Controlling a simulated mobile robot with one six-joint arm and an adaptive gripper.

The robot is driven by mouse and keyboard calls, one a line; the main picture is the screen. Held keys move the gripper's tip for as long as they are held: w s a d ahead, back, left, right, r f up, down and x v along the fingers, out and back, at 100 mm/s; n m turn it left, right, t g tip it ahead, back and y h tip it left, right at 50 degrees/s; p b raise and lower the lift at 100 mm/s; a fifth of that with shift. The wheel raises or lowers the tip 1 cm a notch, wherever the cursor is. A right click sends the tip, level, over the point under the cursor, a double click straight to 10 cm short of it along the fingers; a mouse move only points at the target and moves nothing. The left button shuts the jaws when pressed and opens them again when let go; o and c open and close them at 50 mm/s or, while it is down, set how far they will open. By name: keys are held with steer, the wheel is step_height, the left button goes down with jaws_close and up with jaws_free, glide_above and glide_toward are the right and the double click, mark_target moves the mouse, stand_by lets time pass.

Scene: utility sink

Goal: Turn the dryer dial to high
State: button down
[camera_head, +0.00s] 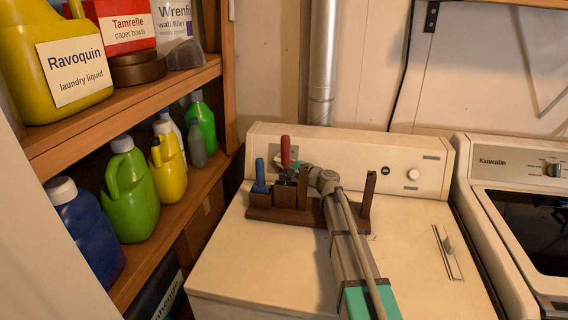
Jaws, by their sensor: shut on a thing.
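The dryer (250,265) is a cream top with a raised control panel (350,150) along its back. My gripper (281,160) is at the left part of this panel, by a grey plate, and is shut. The dial there is hidden behind the gripper and a red handle, so its setting cannot be read. My arm reaches it from the front, over the dryer top. A white round knob (412,174) and a small dark button (385,170) show further right on the panel, clear of my gripper.
A dark wooden caddy (290,216) stands on the dryer top under my arm, with a blue handle (260,172) and a red handle (285,150) upright in it. Shelves (150,88) with several bottles stand left. A second machine (530,190) is at right.

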steer(key=c, duration=0.6)
jaws_free()
steer(key=shift+r+g+p, duration=0.15)
steer(key=shift+g+p, duration=0.25)
steer(key=shift+p, duration=0.2)
